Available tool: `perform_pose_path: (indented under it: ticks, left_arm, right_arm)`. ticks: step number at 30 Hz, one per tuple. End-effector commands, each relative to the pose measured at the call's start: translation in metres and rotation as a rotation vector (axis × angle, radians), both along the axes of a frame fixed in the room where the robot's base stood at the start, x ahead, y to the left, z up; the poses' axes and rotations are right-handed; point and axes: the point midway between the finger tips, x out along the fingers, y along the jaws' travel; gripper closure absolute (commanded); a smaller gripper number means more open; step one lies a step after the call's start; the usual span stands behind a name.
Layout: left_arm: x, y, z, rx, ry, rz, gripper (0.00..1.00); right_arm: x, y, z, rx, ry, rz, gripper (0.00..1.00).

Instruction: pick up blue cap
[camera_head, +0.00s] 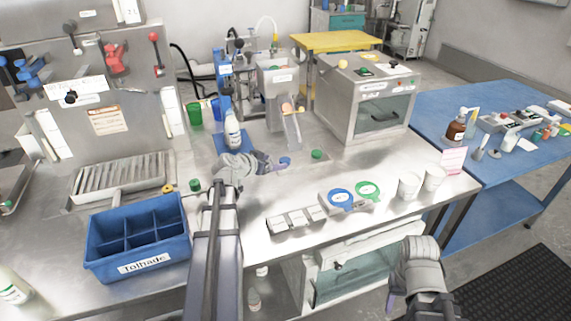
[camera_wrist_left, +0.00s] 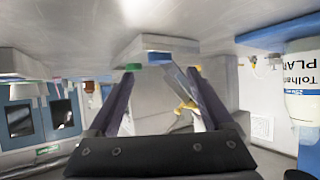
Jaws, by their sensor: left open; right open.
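My left gripper (camera_head: 276,162) is over the bench, left of a green cap (camera_head: 316,154). In the left wrist view its fingers (camera_wrist_left: 162,78) are spread with nothing held between them. That view is upside down, and a green cap (camera_wrist_left: 133,67) shows near one fingertip. A small blue patch (camera_wrist_left: 158,58) lies beside that cap; I cannot tell whether it is the blue cap. In the head view I cannot pick out a loose blue cap; my gripper may hide it. My right gripper (camera_head: 392,300) is open at the bench's front edge, partly out of frame.
A white bottle (camera_head: 232,131) stands behind my left gripper. A blue divided bin (camera_head: 140,268) is at the left front. Blue and green rings (camera_head: 341,198) and two white cups (camera_head: 410,186) are at the right. A metal machine (camera_head: 277,90) stands behind. Another green cap (camera_head: 195,185) lies left.

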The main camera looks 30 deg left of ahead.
Motion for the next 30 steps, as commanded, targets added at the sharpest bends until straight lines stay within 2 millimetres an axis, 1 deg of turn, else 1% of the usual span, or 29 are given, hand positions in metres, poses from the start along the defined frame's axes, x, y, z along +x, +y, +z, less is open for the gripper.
perform_pose_path:
  ticks: [1, 5, 8, 16, 18, 24, 30]
  left_arm:
    - [0.003, 0.0, -0.002, 0.001, 0.0, 0.0, 0.15]
    - [0.004, -0.001, -0.003, 0.0, 0.001, 0.0, 0.15]
    - [0.011, -0.001, -0.008, 0.001, 0.001, -0.001, 0.15]
    - [0.044, -0.004, -0.027, 0.0, 0.001, -0.002, 0.15]
    - [0.048, -0.005, -0.028, 0.0, 0.001, -0.002, 0.15]
    - [0.047, -0.006, -0.026, 0.0, 0.001, -0.001, 0.15]
    - [0.047, -0.005, -0.026, 0.0, 0.001, -0.001, 0.38]
  right_arm:
    - [0.0, 0.0, -0.002, 0.0, 0.0, 0.0, 0.5]
    - [0.0, 0.0, -0.003, 0.0, 0.0, 0.0, 0.5]
    - [0.0, 0.0, -0.008, 0.0, 0.0, 0.0, 0.5]
    - [0.0, 0.0, -0.027, 0.0, 0.0, 0.0, 0.5]
    - [0.0, 0.0, -0.028, 0.0, 0.0, 0.0, 0.5]
    - [0.0, 0.0, -0.026, 0.0, 0.0, 0.0, 0.5]
    - [0.0, 0.0, -0.026, 0.0, 0.0, 0.0, 0.5]
